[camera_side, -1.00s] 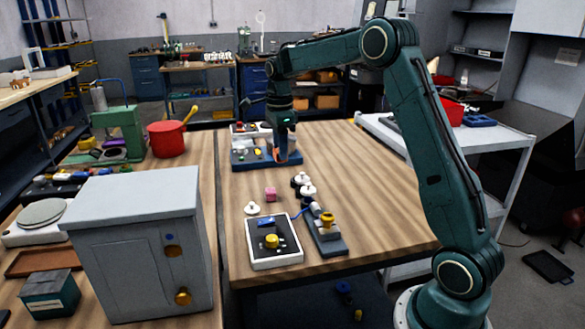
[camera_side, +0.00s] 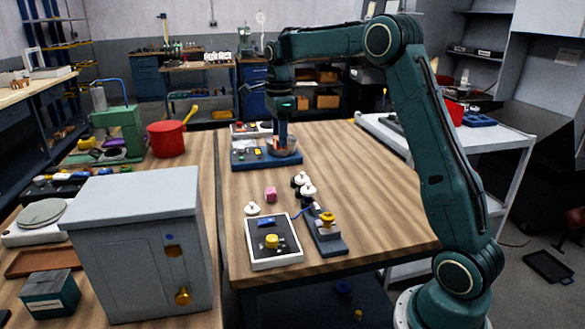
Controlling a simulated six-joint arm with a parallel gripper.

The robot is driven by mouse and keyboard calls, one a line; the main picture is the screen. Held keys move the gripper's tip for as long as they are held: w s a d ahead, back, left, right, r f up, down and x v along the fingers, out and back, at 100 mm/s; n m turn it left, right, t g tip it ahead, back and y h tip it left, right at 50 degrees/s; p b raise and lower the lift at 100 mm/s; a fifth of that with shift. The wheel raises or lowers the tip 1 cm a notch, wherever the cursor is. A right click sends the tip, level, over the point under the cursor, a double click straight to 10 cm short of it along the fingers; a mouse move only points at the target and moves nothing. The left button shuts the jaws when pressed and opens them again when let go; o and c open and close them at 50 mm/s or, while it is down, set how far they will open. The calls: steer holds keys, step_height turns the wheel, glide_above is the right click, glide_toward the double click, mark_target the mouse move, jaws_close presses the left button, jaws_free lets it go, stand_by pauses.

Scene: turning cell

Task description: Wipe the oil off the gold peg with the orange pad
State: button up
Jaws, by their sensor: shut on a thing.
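My gripper (camera_side: 282,144) points down over the right end of a blue-based board (camera_side: 290,160) at the far end of the wooden table. It is shut on a small orange-brown thing, probably the orange pad, which is mostly hidden by the fingers. The gold peg cannot be told for sure at this size. Small coloured parts stand on the board to the left of my gripper. Whether the pad touches anything below it is unclear.
A framed panel with a yellow button (camera_side: 271,241) and a grey bracket with a yellow knob (camera_side: 327,219) stand near the table's front. A pink block (camera_side: 270,194) and white-topped pieces (camera_side: 307,190) lie behind them. The table's right side is clear.

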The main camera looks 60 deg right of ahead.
steer(key=shift+s, duration=0.15)
steer(key=s+a+f, duration=0.1)
steer(key=s+f, duration=0.1)
steer(key=s, duration=0.5)
steer(key=s+a+f, duration=0.2)
steer(key=s, duration=0.6)
steer(key=shift+s+a+f, duration=0.15)
steer(key=shift+s+f, duration=0.1)
steer(key=shift+f, duration=0.1)
